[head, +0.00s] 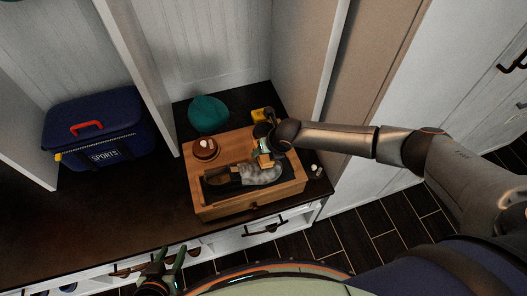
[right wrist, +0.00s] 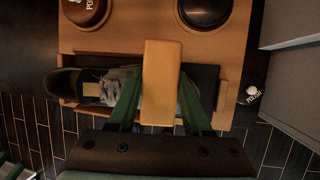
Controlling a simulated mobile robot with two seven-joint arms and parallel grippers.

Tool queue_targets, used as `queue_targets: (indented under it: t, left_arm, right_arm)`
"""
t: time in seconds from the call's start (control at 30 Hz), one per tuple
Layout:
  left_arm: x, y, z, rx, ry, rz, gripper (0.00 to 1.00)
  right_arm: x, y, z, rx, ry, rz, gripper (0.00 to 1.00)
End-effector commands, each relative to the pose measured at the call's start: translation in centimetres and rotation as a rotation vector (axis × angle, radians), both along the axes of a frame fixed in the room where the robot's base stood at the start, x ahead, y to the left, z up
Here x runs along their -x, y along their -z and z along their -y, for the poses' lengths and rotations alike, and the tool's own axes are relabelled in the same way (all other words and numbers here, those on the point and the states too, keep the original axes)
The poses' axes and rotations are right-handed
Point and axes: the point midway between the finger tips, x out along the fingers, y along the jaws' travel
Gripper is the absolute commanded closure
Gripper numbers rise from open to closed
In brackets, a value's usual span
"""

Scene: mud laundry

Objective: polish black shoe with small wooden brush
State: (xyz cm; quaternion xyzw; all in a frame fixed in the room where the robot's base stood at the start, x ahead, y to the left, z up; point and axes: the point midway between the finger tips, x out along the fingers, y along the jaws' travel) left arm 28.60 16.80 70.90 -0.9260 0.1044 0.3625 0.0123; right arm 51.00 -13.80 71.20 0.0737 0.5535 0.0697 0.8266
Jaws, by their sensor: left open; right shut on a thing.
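The black shoe (head: 222,180) lies on its side or flat, which I cannot tell, on a dark inset of a wooden box (head: 232,209). A grey, crumpled-looking part (head: 263,173) covers its right portion. The shoe also shows in the right wrist view (right wrist: 64,86). My right gripper (head: 265,152) is above the shoe's right end, shut on the small wooden brush (right wrist: 162,80). The brush hides part of the shoe, and contact between them cannot be told. My left gripper (head: 165,268) is open and empty at the bottom, in front of the bench.
A brown round tin (head: 206,148) sits on the box's back left; a black round item (right wrist: 205,12) shows beside it in the wrist view. A small polish bottle (right wrist: 250,93) stands right of the box. Behind are a teal item (head: 208,114) and a blue sports bag (head: 100,125).

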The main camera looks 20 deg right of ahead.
Motion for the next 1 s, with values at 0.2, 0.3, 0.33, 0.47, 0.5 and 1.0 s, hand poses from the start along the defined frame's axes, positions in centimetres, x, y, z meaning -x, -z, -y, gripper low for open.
queue_targets:
  t: [0.2, 0.3, 0.33, 0.47, 0.5, 1.0]
  left_arm:
    - [0.0, -0.1, 0.0, 0.0, 0.0, 0.0, 0.5]
    - [0.0, -0.8, 0.0, 0.0, 0.0, 0.0, 0.5]
    - [0.0, -1.0, 0.0, 0.0, 0.0, 0.0, 0.5]
    - [0.0, -1.9, 0.0, 0.0, 0.0, 0.0, 0.5]
    - [0.0, -2.2, 0.0, 0.0, 0.0, 0.0, 0.5]
    - [0.0, -3.2, 0.0, 0.0, 0.0, 0.0, 0.5]
  right_arm:
    - [0.1, 0.1, 0.0, 0.0, 0.0, 0.0, 0.95]
    - [0.7, -0.1, 0.0, 0.0, -0.001, -0.002, 0.95]
    - [0.9, -0.2, 0.0, 0.0, -0.002, -0.003, 0.95]
    - [1.8, -0.3, 0.1, 0.0, -0.002, -0.003, 0.95]
    - [2.1, -0.3, 0.1, 0.0, -0.001, -0.003, 0.95]
    - [3.7, -0.1, 0.1, 0.0, 0.0, 0.0, 0.95]
